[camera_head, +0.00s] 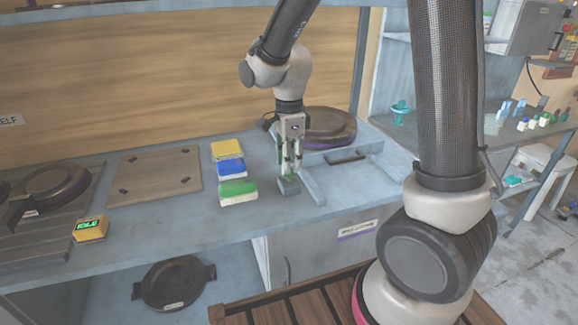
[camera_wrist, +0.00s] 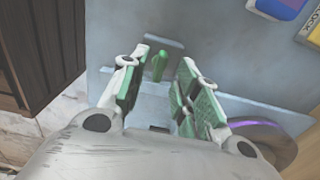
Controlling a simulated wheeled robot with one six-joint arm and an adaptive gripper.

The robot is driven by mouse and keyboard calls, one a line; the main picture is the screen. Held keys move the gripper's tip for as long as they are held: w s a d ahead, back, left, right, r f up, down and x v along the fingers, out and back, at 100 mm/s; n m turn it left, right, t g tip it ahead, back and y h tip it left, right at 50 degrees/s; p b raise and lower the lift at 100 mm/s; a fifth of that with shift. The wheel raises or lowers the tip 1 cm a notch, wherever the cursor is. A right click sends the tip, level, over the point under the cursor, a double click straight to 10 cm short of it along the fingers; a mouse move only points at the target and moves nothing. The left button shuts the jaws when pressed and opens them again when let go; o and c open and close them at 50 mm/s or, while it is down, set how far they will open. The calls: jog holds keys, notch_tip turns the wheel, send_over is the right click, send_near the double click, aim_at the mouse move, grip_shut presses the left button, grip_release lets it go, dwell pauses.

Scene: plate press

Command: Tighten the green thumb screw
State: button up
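The green thumb screw (camera_wrist: 159,66) stands out from a small grey block on the bench, in the upper middle of the wrist view. My gripper (camera_wrist: 160,82) points down at it with its two green-padded fingers apart. The screw shows in the gap between the fingertips, nearer the left finger, with clear space on the right; I see no contact. In the head view my gripper (camera_head: 290,166) is low over the grey block (camera_head: 289,186), and the screw is mostly hidden by the fingers.
Yellow, blue and green-topped blocks (camera_head: 238,190) lie left of my gripper. A round dark plate (camera_head: 325,125) with a purple band sits behind it. Grey bars (camera_head: 312,188) lie just right. A yellow box (camera_head: 90,229) reads IDLE. A wooden board (camera_head: 153,174) lies farther left.

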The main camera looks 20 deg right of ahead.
notch_tip(320, 180, up, 10)
jog(key=shift+f, duration=0.15)
dwell(0.7)
jog(key=s+d+r+n+t, duration=0.2)
jog(key=s+d+r+n, duration=0.1)
jog(key=s+d+n, duration=0.4)
jog(key=s+d+r+n+t, duration=0.2)
jog(key=s+d+n, duration=0.5)
jog(key=s+n, duration=0.4)
jog(key=shift+s+d+r, duration=0.4)
jog(key=shift+s+r, duration=0.15)
jog(key=shift+r, duration=0.15)
